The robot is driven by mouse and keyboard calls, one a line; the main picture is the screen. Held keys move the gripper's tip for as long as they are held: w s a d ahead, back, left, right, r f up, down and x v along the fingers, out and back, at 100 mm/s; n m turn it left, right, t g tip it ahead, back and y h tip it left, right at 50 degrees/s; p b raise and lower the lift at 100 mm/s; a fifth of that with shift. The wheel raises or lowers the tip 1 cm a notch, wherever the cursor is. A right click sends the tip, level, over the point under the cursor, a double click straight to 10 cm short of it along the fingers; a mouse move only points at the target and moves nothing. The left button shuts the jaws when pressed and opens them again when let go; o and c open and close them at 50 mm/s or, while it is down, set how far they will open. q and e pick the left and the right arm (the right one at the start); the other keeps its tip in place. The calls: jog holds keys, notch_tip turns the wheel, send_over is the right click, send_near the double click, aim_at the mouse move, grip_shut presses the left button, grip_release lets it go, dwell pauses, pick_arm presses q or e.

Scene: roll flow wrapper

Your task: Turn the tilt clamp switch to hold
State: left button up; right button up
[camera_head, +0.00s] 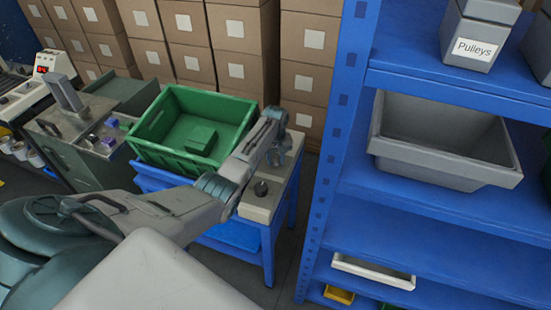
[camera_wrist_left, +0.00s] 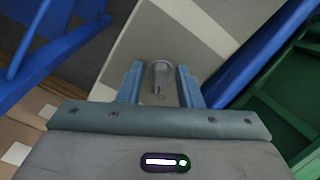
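A dark round knob (camera_head: 261,188), likely the tilt clamp switch, stands on a pale grey panel box (camera_head: 257,207) on the blue stand. My left gripper (camera_head: 279,157) is over this panel, a little up and right of the knob in the head view. In the left wrist view my gripper (camera_wrist_left: 160,82) is open, and a grey knob-like post (camera_wrist_left: 159,76) shows between its two blue-grey fingers, with gaps at both sides. I cannot tell whether these are the same knob. No hold setting or label is readable. My right gripper is not in view.
A green crate (camera_head: 152,152) holding a green block (camera_head: 201,138) sits left of the panel. A blue shelf rack (camera_head: 345,120) with a grey bin (camera_head: 440,165) stands close on the right. Stacked cardboard boxes (camera_head: 235,70) line the back.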

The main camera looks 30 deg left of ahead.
pick_arm(q)
grip_shut()
jog(key=shift+r+m, duration=0.1)
jog(key=shift+m, duration=0.2)
jog(key=m+p, duration=0.1)
jog(key=m, duration=0.1)
jog(key=shift+a+m+p, duration=0.1)
jog(key=shift+m+p, duration=0.25)
jog(key=shift+m, duration=0.05)
jog(key=m, duration=0.2)
jog(key=shift+s+a+m+p, duration=0.1)
jog(key=shift+m+p, duration=0.2)
jog(key=shift+p, duration=0.1)
jog(key=m, duration=0.3)
jog(key=shift+a, duration=0.15)
jog(key=shift+m+p, duration=0.35)
jog(key=shift+m, duration=1.05)
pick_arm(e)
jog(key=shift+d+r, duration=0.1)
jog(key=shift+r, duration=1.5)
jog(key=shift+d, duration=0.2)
